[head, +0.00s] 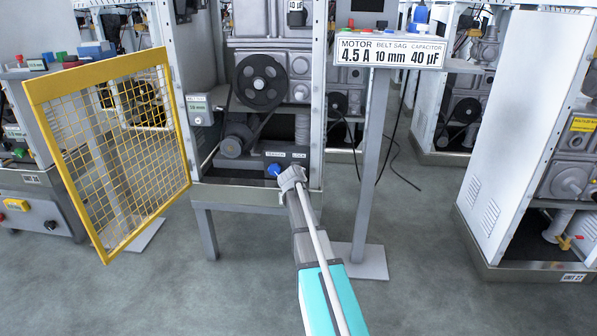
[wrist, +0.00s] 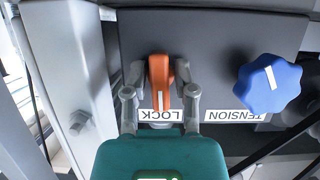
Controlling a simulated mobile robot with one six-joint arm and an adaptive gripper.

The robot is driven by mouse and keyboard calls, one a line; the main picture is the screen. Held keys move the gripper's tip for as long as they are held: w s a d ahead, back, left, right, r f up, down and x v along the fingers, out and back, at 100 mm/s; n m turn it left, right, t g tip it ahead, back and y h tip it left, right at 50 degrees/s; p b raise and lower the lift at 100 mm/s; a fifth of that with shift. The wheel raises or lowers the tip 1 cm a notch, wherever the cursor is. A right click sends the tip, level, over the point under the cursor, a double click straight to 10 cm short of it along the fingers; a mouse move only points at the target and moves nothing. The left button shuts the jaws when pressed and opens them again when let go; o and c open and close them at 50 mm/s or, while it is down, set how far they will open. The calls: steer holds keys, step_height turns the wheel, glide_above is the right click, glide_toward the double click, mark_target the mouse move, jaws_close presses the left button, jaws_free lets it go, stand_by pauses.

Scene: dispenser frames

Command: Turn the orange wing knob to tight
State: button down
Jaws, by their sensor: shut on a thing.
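The orange wing knob (wrist: 159,75) sits on a dark grey panel (wrist: 215,50) above the LOCK label in the wrist view. My gripper (wrist: 160,75) has one finger on each side of the knob and is shut on its wing. The wing stands up and down in the wrist picture, with a white mark on its lower end. In the head view my gripper (head: 289,178) reaches the lower front of the machine frame and hides the orange knob.
A blue lobed knob (wrist: 267,84) with a white line is close to the right, by the TENSION label. A grey post (wrist: 75,70) is at the left.

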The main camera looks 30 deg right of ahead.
steer(key=shift+m, duration=0.3)
steer(key=c, duration=0.6)
jaws_free()
